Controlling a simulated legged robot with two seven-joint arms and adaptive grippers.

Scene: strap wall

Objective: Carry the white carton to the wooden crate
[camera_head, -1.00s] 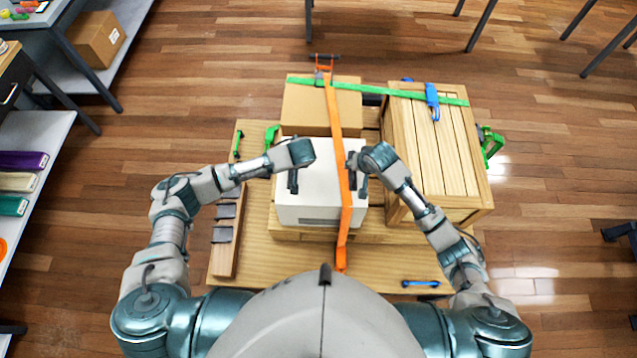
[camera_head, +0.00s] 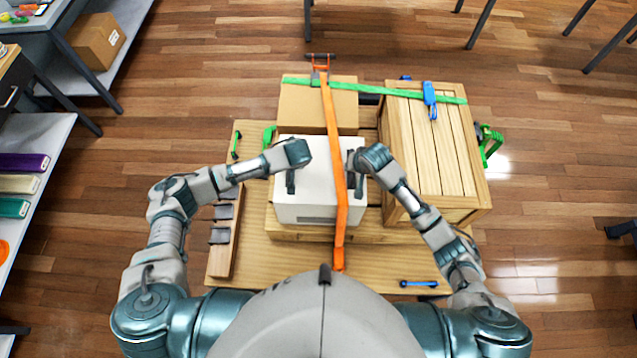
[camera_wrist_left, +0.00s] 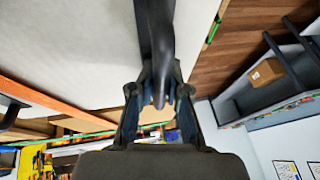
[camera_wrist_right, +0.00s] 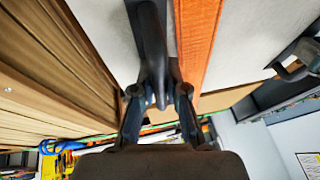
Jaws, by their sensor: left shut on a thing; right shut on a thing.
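The white carton (camera_head: 318,196) sits at the middle of the wooden platform, with the orange strap (camera_head: 335,125) running over its right part. Its pale surface also shows in the left wrist view (camera_wrist_left: 75,50) and the right wrist view (camera_wrist_right: 245,45). My left gripper (camera_head: 291,183) is shut on a dark handle-like bar at the carton's left part. My right gripper (camera_head: 354,183) is shut on a similar bar at its right part, right of the strap. The fingers partly hide both bars. The slatted wooden crate (camera_head: 425,150) stands close to the carton's right.
A cardboard box (camera_head: 305,108) stands behind the carton. A green strap (camera_head: 385,92) crosses the box and crate, with a blue buckle (camera_head: 430,98) on the crate. A wooden rack with dark blocks (camera_head: 222,255) lies left. The platform's front (camera_head: 290,258) is largely clear.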

